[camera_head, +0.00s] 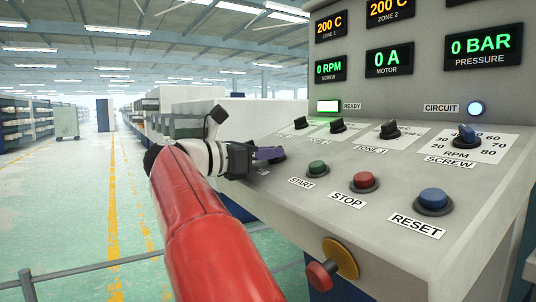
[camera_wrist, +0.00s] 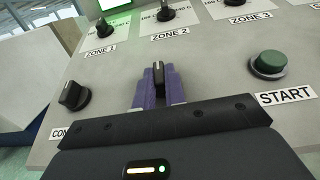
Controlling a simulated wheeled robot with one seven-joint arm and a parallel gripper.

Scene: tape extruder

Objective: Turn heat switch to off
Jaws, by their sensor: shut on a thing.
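My gripper (camera_head: 268,153) reaches the left part of the sloped control panel (camera_head: 330,208). In the wrist view its purple fingers (camera_wrist: 158,85) are shut around the raised handle of a black rotary switch (camera_wrist: 158,77), which appears to be the heat switch. The handle points up the panel in that view. The switch's label and base are hidden behind the fingers and gripper body. In the head view only a dark edge of this switch (camera_head: 280,158) shows beside the gripper.
Left of the gripper sits another black switch (camera_wrist: 72,95), its label partly covered. The green START button (camera_wrist: 268,65) is to the right. The zone knobs (camera_head: 337,125) line the panel above. Red STOP (camera_head: 365,181) and blue RESET (camera_head: 433,200) buttons stand farther right.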

